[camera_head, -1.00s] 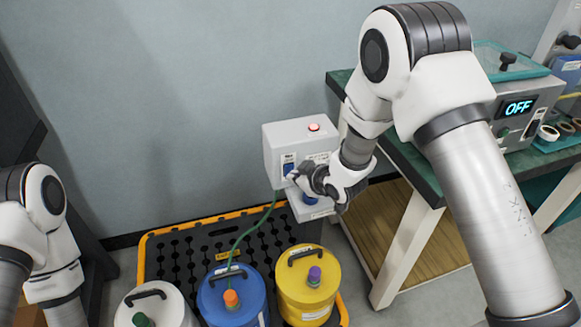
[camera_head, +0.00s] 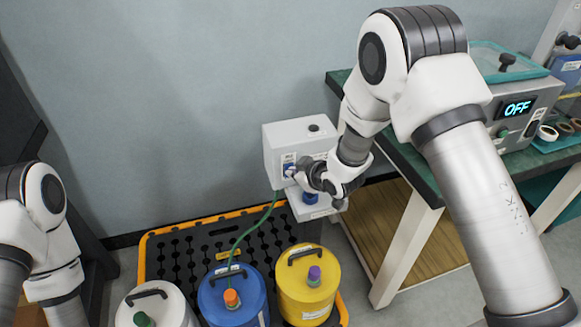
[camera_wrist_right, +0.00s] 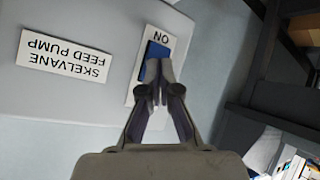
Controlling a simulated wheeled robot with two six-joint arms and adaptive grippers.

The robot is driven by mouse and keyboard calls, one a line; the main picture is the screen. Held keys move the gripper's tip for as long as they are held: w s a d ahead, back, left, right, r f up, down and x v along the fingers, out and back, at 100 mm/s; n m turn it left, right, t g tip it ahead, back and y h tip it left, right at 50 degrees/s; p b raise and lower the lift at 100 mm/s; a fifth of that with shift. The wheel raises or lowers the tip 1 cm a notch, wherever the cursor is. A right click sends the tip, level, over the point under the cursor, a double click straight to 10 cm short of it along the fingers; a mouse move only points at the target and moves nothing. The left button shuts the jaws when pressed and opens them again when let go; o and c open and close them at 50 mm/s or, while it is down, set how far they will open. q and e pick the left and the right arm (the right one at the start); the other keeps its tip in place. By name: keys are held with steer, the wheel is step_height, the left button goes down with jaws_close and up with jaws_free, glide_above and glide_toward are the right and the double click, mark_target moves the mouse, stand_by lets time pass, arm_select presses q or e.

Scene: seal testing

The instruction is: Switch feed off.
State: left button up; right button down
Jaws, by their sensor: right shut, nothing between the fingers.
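The feed pump (camera_head: 286,150) is a pale grey box on the wall side, with a small dark round lamp (camera_head: 314,127) on its top. In the right wrist view its face carries an upside-down label "SKELVANE FEED PUMP" (camera_wrist_right: 63,56) and a blue rocker switch (camera_wrist_right: 152,62) on a white plate marked "ON". My right gripper (camera_wrist_right: 158,92) is shut and empty, its fingertips at the switch and covering part of it; I cannot tell if they touch. In the head view my right gripper (camera_head: 300,172) is at the pump's front. The left arm shows at the left edge, its gripper out of frame.
A green hose (camera_head: 248,233) runs from the pump to the blue drum (camera_head: 213,298). White (camera_head: 178,310) and yellow (camera_head: 327,283) drums stand beside it. A bench (camera_head: 405,170) with a unit reading "OFF" (camera_head: 517,108) stands right.

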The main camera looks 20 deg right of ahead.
stand_by(0.3)
steer(key=shift+s+f, duration=0.1)
steer(key=shift+s, duration=0.65)
steer(key=shift+s+d+f, duration=0.1)
steer(key=shift+s+f, duration=0.05)
steer(key=shift+s, duration=1.1)
steer(key=shift+s+d+f, duration=0.1)
steer(key=shift+s+f, duration=0.05)
steer(key=shift+s, duration=1.05)
